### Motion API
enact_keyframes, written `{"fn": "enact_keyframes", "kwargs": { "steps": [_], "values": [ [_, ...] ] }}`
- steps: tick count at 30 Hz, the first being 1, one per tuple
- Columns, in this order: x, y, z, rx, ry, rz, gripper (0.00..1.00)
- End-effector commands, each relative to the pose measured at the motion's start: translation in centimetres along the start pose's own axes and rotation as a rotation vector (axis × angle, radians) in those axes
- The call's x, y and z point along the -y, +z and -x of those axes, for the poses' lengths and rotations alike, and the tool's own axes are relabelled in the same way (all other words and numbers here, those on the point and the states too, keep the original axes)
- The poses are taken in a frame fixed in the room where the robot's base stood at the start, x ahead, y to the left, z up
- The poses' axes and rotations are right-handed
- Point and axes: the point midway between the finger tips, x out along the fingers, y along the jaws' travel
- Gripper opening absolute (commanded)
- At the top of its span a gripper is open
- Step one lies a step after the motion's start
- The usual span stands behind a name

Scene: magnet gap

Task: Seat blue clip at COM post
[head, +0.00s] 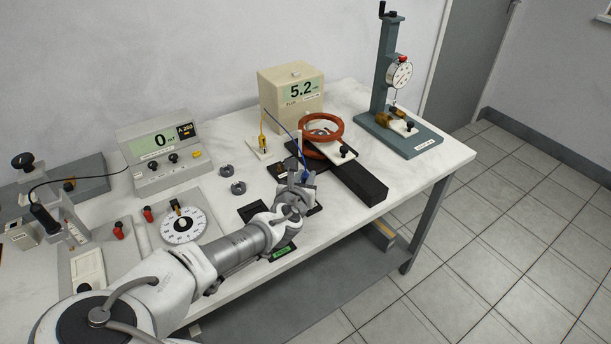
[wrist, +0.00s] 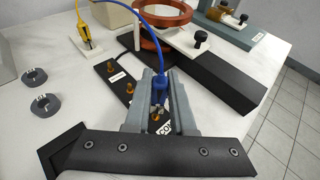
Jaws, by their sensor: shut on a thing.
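My gripper (wrist: 159,96) is shut on the blue clip (wrist: 160,82), whose blue lead arcs away behind it. In the head view my gripper (head: 297,184) is over the front of the black terminal strip, and the blue clip (head: 306,176) shows at its right side. The strip (wrist: 118,80) carries brass posts in a row. The nearest, the COM post (wrist: 155,116), is beside its partly hidden COM label (wrist: 166,129) and appears between my fingers, just below the clip. I cannot tell whether clip and post touch.
A yellow clip (wrist: 85,30) stands on a white block at the back left. A copper coil (head: 321,127) and a long black bar (head: 358,182) lie to the right. Two dark ring nuts (head: 238,188) lie left on the bare tabletop. The table's front edge is close.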

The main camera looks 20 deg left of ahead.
Motion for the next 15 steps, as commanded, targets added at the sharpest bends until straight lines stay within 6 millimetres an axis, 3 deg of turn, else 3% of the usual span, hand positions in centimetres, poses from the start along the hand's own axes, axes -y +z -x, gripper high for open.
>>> {"fn": "enact_keyframes", "kwargs": {
  "steps": [15],
  "values": [
    [-0.01,-0.91,-0.33,0.000,0.000,-0.001,0.00]
  ]
}}
